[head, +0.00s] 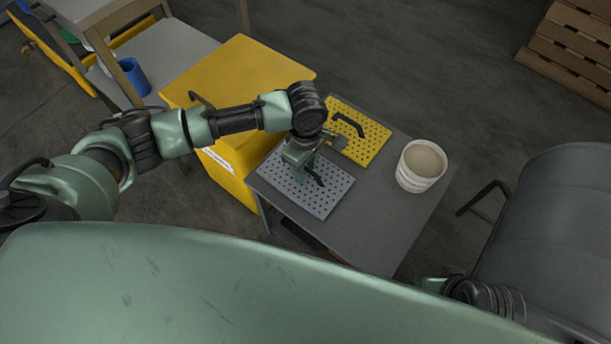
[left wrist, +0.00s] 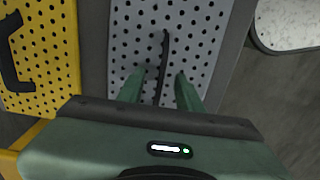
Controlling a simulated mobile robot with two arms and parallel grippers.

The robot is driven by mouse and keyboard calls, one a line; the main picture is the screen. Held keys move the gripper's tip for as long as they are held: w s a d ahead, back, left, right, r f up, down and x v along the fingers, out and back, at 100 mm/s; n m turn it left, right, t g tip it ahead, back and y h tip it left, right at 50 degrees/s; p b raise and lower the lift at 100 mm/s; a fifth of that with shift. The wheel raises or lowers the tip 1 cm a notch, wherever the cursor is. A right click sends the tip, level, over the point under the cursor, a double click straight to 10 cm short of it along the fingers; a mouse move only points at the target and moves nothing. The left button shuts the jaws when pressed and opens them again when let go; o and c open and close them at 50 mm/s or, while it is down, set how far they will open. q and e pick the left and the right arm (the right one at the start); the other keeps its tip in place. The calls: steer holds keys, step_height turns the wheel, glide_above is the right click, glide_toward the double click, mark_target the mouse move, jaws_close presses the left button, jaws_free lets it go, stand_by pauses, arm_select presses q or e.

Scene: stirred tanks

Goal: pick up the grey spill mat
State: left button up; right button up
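The grey spill mat (head: 328,199) is a flat perforated plate with a black raised handle (head: 315,177). It lies on the dark grey table at its left side. My left gripper (head: 303,168) is above the mat at the handle, partly hiding the mat's upper part. In the left wrist view, the two green fingers of my left gripper (left wrist: 160,85) are apart, with the black handle (left wrist: 164,60) between them. No contact with the handle is visible. The grey mat (left wrist: 200,32) fills the middle of that view. My right gripper is not in view.
A yellow perforated mat (head: 369,149) with a black handle lies beside the grey one. A white bucket (head: 416,178) of beige material stands at the table's right. A yellow cabinet (head: 240,70) adjoins the table's left. The table's front right (head: 385,230) is clear.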

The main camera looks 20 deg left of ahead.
arm_select(q)
steer(key=shift+f, duration=0.2)
jaws_close()
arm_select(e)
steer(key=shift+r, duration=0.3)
arm_select(q)
steer(key=shift+r, duration=0.1)
